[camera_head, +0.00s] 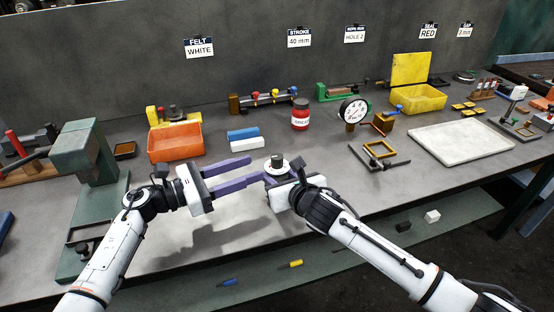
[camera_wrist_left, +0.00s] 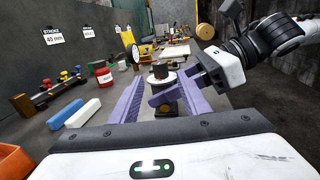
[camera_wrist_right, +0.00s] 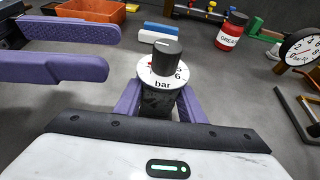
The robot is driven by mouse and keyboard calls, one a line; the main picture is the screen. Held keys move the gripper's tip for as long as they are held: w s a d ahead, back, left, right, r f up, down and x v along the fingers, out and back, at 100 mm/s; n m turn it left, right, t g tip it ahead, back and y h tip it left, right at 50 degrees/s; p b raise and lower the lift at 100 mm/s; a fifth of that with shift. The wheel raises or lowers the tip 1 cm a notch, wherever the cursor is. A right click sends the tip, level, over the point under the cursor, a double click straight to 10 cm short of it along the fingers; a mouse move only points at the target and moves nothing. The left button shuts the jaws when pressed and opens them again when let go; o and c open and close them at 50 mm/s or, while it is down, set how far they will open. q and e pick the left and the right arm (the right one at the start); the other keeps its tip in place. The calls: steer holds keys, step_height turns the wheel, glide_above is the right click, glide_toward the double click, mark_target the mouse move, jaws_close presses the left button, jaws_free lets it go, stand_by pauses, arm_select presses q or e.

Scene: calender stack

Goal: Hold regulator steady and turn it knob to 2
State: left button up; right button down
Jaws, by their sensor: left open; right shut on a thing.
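The regulator (camera_head: 277,164) has a dark knob on a white dial marked "bar", with a 6 readable. In the right wrist view its knob (camera_wrist_right: 167,57) stands above the dial, its pointer line facing up and left. My right gripper (camera_wrist_right: 157,107) is shut on the regulator's dark body below the dial. My left gripper (camera_head: 253,172) is open and empty, its purple fingers level and pointing at the regulator from the left. In the left wrist view the regulator (camera_wrist_left: 160,75) shows beyond and between the open fingers, apart from them.
Behind stand blue and white blocks (camera_head: 245,142), a red grease jar (camera_head: 300,114) and a pressure gauge (camera_head: 353,110). An orange bin (camera_head: 175,142) is at back left. A white tray (camera_head: 460,142) lies right. The table's front middle is clear.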

mark_target(271, 162)
arm_select(q)
steer(key=x, duration=0.9)
steer(key=c, duration=1.1)
steer(key=shift+o, duration=0.2)
steer(key=shift+d+g, duration=0.1)
steer(key=shift+g, duration=0.2)
steer(key=shift+f+m+g+h, duration=0.15)
steer(key=shift+m+g+h, duration=0.15)
steer(key=shift+m+g, duration=0.15)
steer(key=shift+m+g+h, duration=0.3)
steer(key=shift+m+g, duration=0.05)
